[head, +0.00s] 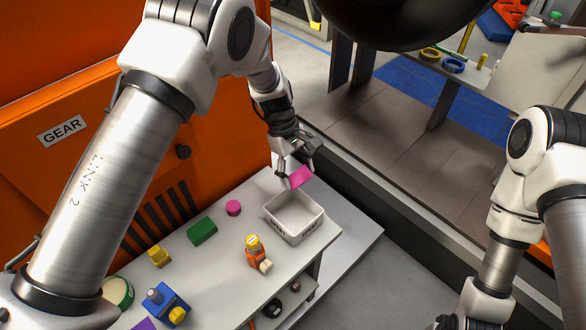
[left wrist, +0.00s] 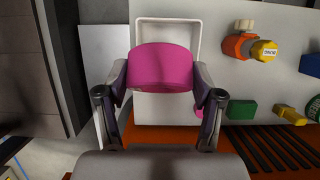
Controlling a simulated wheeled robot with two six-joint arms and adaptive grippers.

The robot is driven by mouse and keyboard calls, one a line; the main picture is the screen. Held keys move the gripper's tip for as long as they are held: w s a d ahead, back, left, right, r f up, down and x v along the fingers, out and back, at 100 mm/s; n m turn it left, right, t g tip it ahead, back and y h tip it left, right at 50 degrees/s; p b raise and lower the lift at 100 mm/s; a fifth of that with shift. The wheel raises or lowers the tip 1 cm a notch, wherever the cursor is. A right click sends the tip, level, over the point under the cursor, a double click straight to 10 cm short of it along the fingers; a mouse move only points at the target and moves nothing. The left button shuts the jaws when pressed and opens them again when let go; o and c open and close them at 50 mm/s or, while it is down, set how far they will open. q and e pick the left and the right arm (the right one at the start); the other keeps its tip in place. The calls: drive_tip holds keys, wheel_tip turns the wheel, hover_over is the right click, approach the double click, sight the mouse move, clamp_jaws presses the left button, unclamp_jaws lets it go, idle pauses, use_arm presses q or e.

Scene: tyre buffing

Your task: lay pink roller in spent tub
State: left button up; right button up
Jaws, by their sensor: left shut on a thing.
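My left gripper (head: 296,172) is shut on a pink roller (head: 300,177), held tilted above the white open tub (head: 294,228) at the bench's far end. In the left wrist view, the pink roller (left wrist: 160,68) sits between the two fingers of my left gripper (left wrist: 160,85). It hides part of the tub, whose white rim (left wrist: 168,20) shows behind it. The inside of the tub that shows in the head view looks empty. My right arm is at the right of the head view, and its fingers are not visible.
On the grey bench (head: 210,265) stand a pink disc (head: 233,207), a green block (head: 202,230), a yellow piece (head: 159,256), an orange and yellow bottle (head: 255,250) and a blue piece (head: 166,303). An orange machine (head: 60,180) stands behind the bench.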

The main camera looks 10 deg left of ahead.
use_arm(q)
drive_tip(key=shift+s+a+f+g+h+p, duration=0.2)
drive_tip(key=shift+a+f+g+h+p, duration=0.1)
drive_tip(key=shift+f+h, duration=0.1)
drive_tip(key=shift+s+a+f+g+h+p, duration=0.2)
drive_tip(key=shift+f+h+p, duration=0.1)
drive_tip(key=shift+f+h, duration=0.1)
drive_tip(key=shift+s+f+h, duration=0.1)
drive_tip(key=shift+f+h, duration=0.2)
drive_tip(key=shift+s+f+b, duration=0.15)
drive_tip(key=shift+f+b, duration=0.2)
drive_tip(key=shift+b, duration=0.1)
drive_tip(key=b, duration=0.7)
hover_over(293, 219)
wheel_tip(293, 219, down, 10)
drive_tip(key=shift+a+r, duration=0.1)
drive_tip(key=shift+r, duration=0.05)
drive_tip(key=shift+f, duration=0.25)
use_arm(e)
wheel_tip(293, 219, down, 6)
drive_tip(key=shift+w+a+r, duration=0.1)
drive_tip(key=shift+w+r, duration=0.05)
drive_tip(key=shift+r, duration=0.1)
use_arm(q)
drive_tip(key=shift+r, duration=0.1)
drive_tip(key=o, duration=1.6)
